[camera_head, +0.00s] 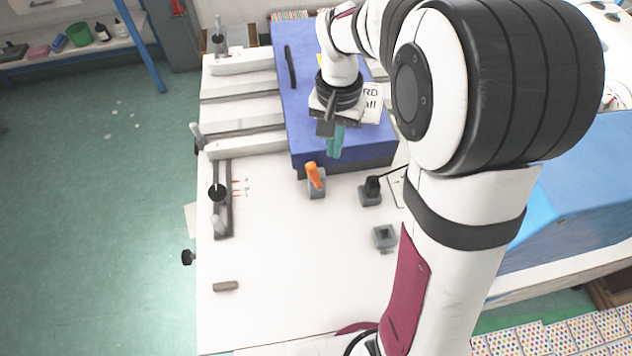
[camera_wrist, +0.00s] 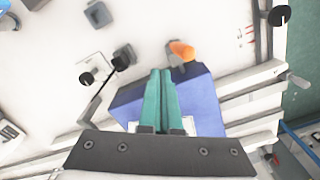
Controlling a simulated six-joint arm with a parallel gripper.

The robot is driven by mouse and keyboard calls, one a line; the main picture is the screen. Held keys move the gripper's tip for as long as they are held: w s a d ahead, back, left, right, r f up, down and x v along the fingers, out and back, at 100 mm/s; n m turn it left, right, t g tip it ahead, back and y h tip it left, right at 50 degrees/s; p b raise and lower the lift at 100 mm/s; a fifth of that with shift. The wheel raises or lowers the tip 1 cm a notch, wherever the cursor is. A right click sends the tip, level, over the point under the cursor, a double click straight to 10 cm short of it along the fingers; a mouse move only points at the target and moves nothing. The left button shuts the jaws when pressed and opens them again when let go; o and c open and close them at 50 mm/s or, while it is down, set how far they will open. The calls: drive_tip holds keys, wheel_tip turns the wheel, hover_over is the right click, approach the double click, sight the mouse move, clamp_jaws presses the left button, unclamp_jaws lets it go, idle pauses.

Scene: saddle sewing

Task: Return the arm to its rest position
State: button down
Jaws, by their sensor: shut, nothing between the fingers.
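My gripper (camera_head: 334,142) has teal fingers and hangs above the front part of the blue box (camera_head: 305,95) in the head view. In the wrist view the fingers of my gripper (camera_wrist: 161,75) lie together, shut and empty. The blue box (camera_wrist: 205,110) is behind them there. My arm reaches in from the right of the head view and hides part of the table and the box's right side.
An orange-handled tool (camera_head: 314,176) stands in a grey holder near the box's front edge. A black tool in a holder (camera_head: 371,188) and an empty grey holder (camera_head: 384,237) are nearby. Clamps and rails line the left. The white table's front (camera_head: 275,310) is mostly clear.

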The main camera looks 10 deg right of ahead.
idle(0.3)
drive_tip(key=s+a+r+y, duration=0.1)
drive_tip(key=s+a, duration=0.1)
drive_tip(key=s, duration=1)
drive_tip(key=s+a+r, duration=0.2)
drive_tip(key=s, duration=0.9)
drive_tip(key=shift+s+r+y, duration=0.3)
drive_tip(key=shift+s+y, duration=0.05)
drive_tip(key=shift+y, duration=0.05)
